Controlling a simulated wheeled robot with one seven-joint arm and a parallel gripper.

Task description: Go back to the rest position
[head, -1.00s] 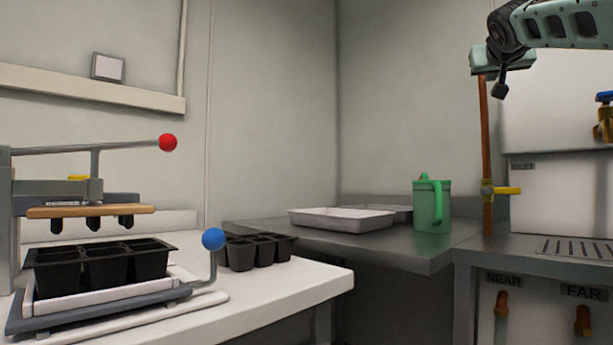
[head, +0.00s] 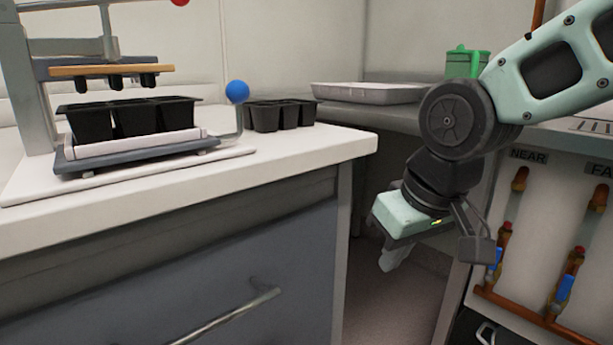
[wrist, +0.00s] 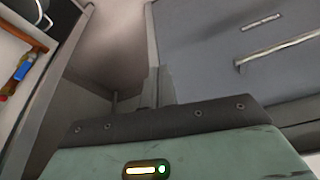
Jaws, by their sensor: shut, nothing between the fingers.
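My gripper (head: 392,258) hangs low in front of the gap between the white-topped bench and the piped cabinet, in the head view. It points down and a little left. Its fingers are small, close together and empty. In the wrist view the fingers (wrist: 157,88) show as a narrow pale shape past the dark edge of the gripper body. My arm comes in from the upper right, bent at the elbow, and hides part of the metal counter. The gripper touches nothing that I can see.
The white bench (head: 300,150) holds a press with a black cell tray (head: 130,118), a blue-knobbed lever (head: 237,92) and loose black pots (head: 280,115). A white tray (head: 368,93) and green jug (head: 462,64) stand on the counter. Pipes with blue-handled valves (head: 566,288) are at right.

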